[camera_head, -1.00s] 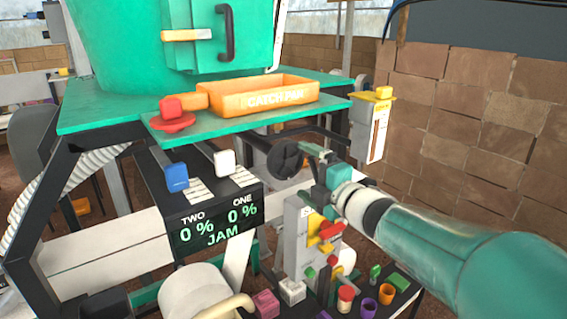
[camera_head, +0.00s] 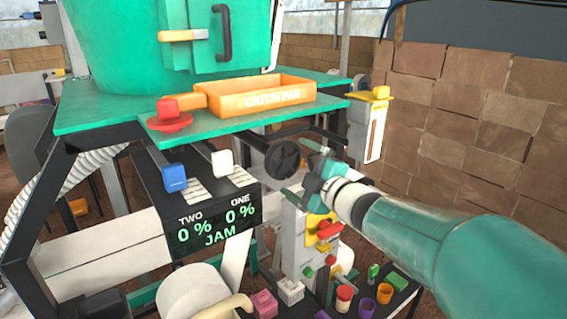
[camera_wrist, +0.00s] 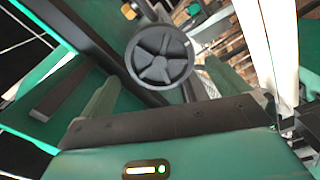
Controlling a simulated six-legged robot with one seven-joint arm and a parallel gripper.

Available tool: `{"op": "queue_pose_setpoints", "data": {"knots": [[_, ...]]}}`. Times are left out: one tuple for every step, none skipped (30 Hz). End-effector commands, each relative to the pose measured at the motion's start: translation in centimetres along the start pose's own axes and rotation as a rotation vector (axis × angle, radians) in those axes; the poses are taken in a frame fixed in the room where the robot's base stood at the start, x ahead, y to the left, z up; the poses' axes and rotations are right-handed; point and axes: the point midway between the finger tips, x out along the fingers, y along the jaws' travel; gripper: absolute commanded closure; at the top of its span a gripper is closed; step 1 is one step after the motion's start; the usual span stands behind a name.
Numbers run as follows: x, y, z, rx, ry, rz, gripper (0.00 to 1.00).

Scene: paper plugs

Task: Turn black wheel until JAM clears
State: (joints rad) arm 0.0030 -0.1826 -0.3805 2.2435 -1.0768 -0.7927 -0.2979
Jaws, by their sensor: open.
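The black wheel (camera_head: 283,158) is spoked and faces my gripper below the green table edge in the head view. In the wrist view the wheel (camera_wrist: 159,58) shows whole, ahead of the jaws and a little above the middle. My gripper (camera_head: 303,172) is open and empty, just right of the wheel in the head view. In the wrist view its fingers (camera_wrist: 150,92) are spread wide. I cannot tell whether either finger touches the rim. The display (camera_head: 215,226) reads TWO 0 %, ONE 0 % and JAM in green.
An orange catch pan (camera_head: 268,100) sits on the green table (camera_head: 110,115). A blue lever (camera_head: 174,177) and a white lever (camera_head: 222,163) stand left of the wheel. A grey panel with red and yellow parts (camera_head: 322,235) is below the gripper. Small coloured pieces lie lower right.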

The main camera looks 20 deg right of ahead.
Motion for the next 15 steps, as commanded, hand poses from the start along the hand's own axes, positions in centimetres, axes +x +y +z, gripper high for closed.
{"op": "queue_pose_setpoints", "data": {"knots": [[0.00, 0.00, -0.01, 0.060, 0.000, 0.000, 0.00], [0.00, 0.00, -0.02, 0.099, 0.000, 0.000, 0.00], [0.00, 0.00, -0.02, 0.150, 0.000, 0.000, 0.00], [0.00, 0.00, -0.02, 0.189, 0.000, 0.000, 0.00], [0.00, -0.01, -0.02, 0.229, 0.000, 0.000, 0.00], [0.00, -0.01, -0.02, 0.279, 0.000, 0.000, 0.00], [0.00, -0.01, -0.02, 0.319, 0.000, 0.000, 0.00], [0.00, 0.00, -0.02, 0.358, 0.000, 0.000, 0.00], [0.00, 0.00, -0.02, 0.409, 0.000, 0.000, 0.00], [0.00, 0.00, -0.01, 0.448, 0.000, 0.000, 0.00], [0.00, 0.00, -0.01, 0.487, 0.000, 0.000, 0.00], [0.00, 0.00, -0.01, 0.539, 0.000, 0.000, 0.00], [-0.01, 0.00, 0.00, 0.578, 0.000, 0.000, 0.00], [-0.01, 0.00, 0.00, 0.617, 0.000, 0.000, 0.00], [-0.01, 0.01, 0.00, 0.668, 0.000, 0.000, 0.00]]}}
